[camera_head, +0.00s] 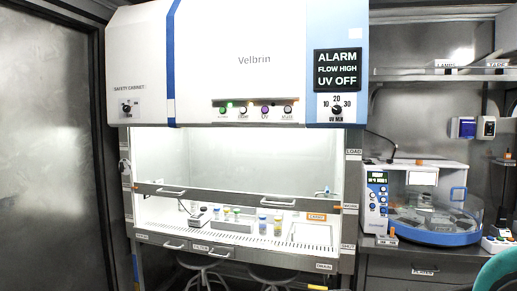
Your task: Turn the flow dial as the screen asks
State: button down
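The screen (337,69) on the upper right of the Velbrin safety cabinet (255,90) reads "ALARM", "FLOW HIGH", "UV OFF". A black dial (126,108) sits on the cabinet's upper left front, under the words "SAFETY CABINET". Its small marks are too blurred to read, so I cannot tell for sure that it is the flow dial or where it points. Another black dial (337,108) below the screen is marked 10, 20, 30 and "UV MIN". My gripper is not in view.
Between the dials is a row of buttons (255,110), one lit green. The sash (245,196) is partly raised over vials (278,225) and racks. Stools (203,265) stand below. A benchtop machine (430,215) is at right, a metal door (45,150) at left.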

aim_at(125, 108)
jog(key=u, duration=0.55)
jog(key=i+u, duration=0.25)
jog(key=u, duration=0.25)
jog(key=i+u, duration=0.25)
jog(key=u, duration=0.2)
jog(key=i+l+u, duration=0.1)
jog(key=i+u, duration=0.15)
jog(key=u, duration=0.25)
